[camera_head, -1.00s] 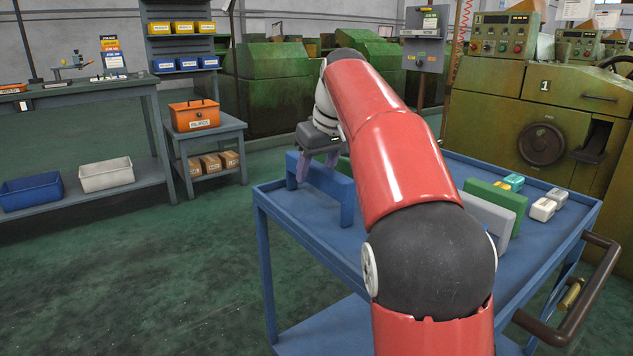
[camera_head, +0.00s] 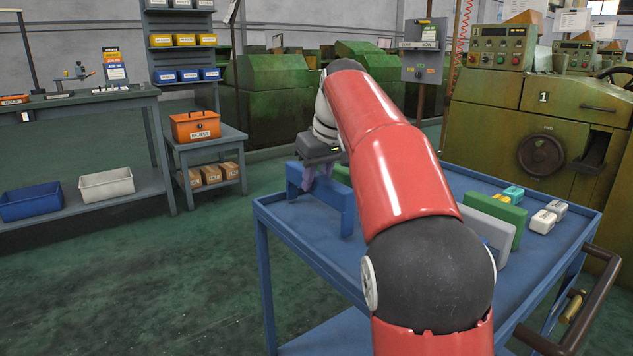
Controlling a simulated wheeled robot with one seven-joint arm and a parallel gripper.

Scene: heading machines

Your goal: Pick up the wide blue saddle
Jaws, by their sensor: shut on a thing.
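The wide blue saddle (camera_head: 337,200) is bridge-shaped and stands upright at the left end of the blue cart (camera_head: 310,254). My gripper (camera_head: 316,181) points down over the saddle's top bar, left of its middle, and is shut on it. One finger shows on the near face; the other is mostly hidden behind the bar. The saddle's feet look to be at the cart top; I cannot see any gap under them.
A green piece (camera_head: 342,173) shows just behind the saddle. A grey saddle (camera_head: 488,239) and a green saddle (camera_head: 508,216) stand to the right, with small white blocks (camera_head: 543,222) beyond. My arm hides the cart's middle. A green machine (camera_head: 545,110) stands behind.

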